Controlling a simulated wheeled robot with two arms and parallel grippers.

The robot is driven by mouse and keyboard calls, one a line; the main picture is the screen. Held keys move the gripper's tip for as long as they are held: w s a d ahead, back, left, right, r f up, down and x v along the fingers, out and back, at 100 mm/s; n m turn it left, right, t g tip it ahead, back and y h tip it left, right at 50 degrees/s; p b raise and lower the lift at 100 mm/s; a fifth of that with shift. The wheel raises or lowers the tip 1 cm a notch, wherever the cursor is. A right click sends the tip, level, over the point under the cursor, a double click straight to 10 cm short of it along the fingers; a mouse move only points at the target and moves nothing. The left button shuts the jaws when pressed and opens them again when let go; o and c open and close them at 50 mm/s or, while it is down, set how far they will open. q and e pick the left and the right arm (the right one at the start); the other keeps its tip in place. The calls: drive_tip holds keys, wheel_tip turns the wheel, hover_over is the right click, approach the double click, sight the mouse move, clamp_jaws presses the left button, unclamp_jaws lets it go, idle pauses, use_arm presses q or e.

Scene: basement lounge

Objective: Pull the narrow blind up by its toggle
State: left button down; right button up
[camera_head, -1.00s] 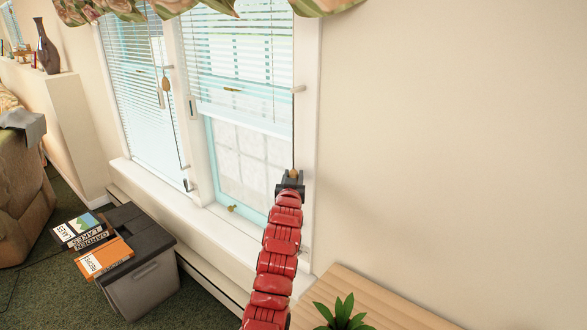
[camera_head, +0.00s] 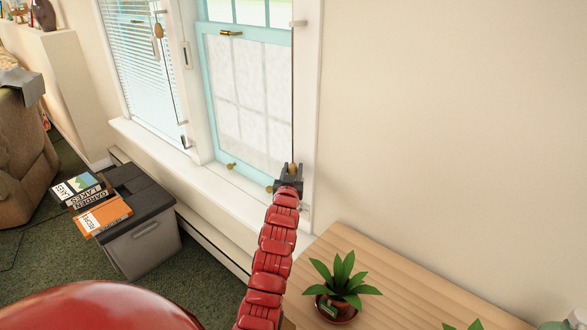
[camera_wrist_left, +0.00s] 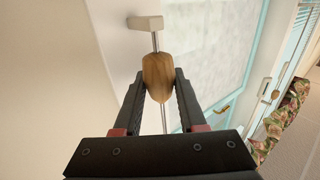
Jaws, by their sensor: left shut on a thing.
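My left gripper (camera_head: 290,180) is shut on a wooden toggle (camera_head: 292,168) at the right side of the right window. The blind of this right window does not show; the visible glass (camera_head: 248,95) is bare, and the window top is out of view. My right gripper is not in view.
The left window has a lowered blind (camera_head: 140,70) and its own hanging toggle (camera_head: 158,31). A wooden table (camera_head: 400,275) with a potted plant (camera_head: 340,285) is at the lower right.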

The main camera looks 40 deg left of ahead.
use_arm(q)
drive_tip(key=shift+f, duration=0.35)
drive_tip(key=c, duration=0.7)
unclamp_jaws()
drive_tip(key=shift+c, duration=0.2)
drive_tip(key=shift+r, duration=0.1)
drive_tip(key=shift+s+d, duration=0.3)
drive_tip(key=shift+s, duration=0.25)
drive_tip(key=v, duration=1.6)
drive_tip(key=shift+d, duration=0.1)
